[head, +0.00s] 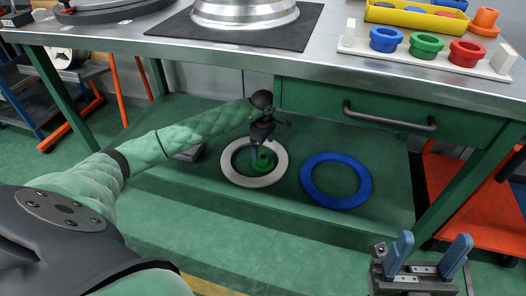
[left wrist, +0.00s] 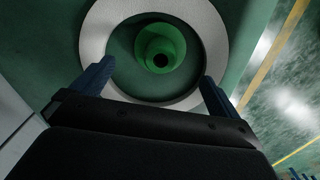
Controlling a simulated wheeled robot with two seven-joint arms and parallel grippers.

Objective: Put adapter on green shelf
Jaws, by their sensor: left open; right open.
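A green adapter (head: 264,163), a flanged round piece with a dark centre hole, is on the lower green shelf (head: 225,208), inside a white ring (head: 239,180). It also shows in the left wrist view (left wrist: 160,47). My left gripper (head: 262,147) reaches in under the table, above the adapter, and hides part of it in the head view. In the left wrist view its open fingers (left wrist: 153,80) are spread apart, with nothing between them, and the adapter appears beyond their tips. My right gripper (head: 430,250) is open and empty at the lower right, in front of the shelf.
A blue ring (head: 336,181) lies right of the white ring on the shelf. A drawer with a dark handle (head: 389,116) hangs above. On the tabletop, a white rack (head: 384,53) holds blue, green and red adapters. An orange cart (head: 470,200) stands right of the table.

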